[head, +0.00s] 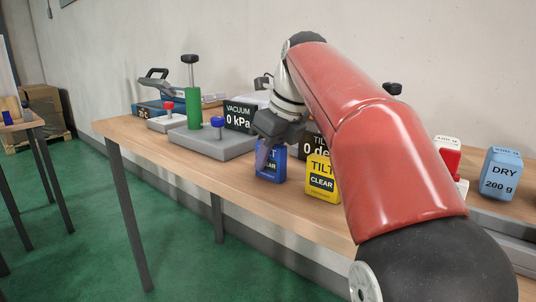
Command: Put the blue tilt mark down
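The blue tilt mark (272,170) is a small blue block with a dark "CLEAR" label, upright near the table's front edge. My gripper (266,153) comes down over it from above; one finger lies across its upper left face and hides part of its lettering. The gripper looks shut on the mark; the other finger is hidden. The mark's base is at or very near the table top; I cannot tell if it touches. A yellow tilt mark (322,182) with a "CLEAR" label stands to its right, partly beside my arm.
Behind are a dark tilt display (313,146) and a vacuum display (239,117) reading 0 kPa. A grey fixture (210,142) with a green post stands left. A blue "DRY 200 g" block (501,174) stands right. The wooden table (200,175) has bare room along its left front.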

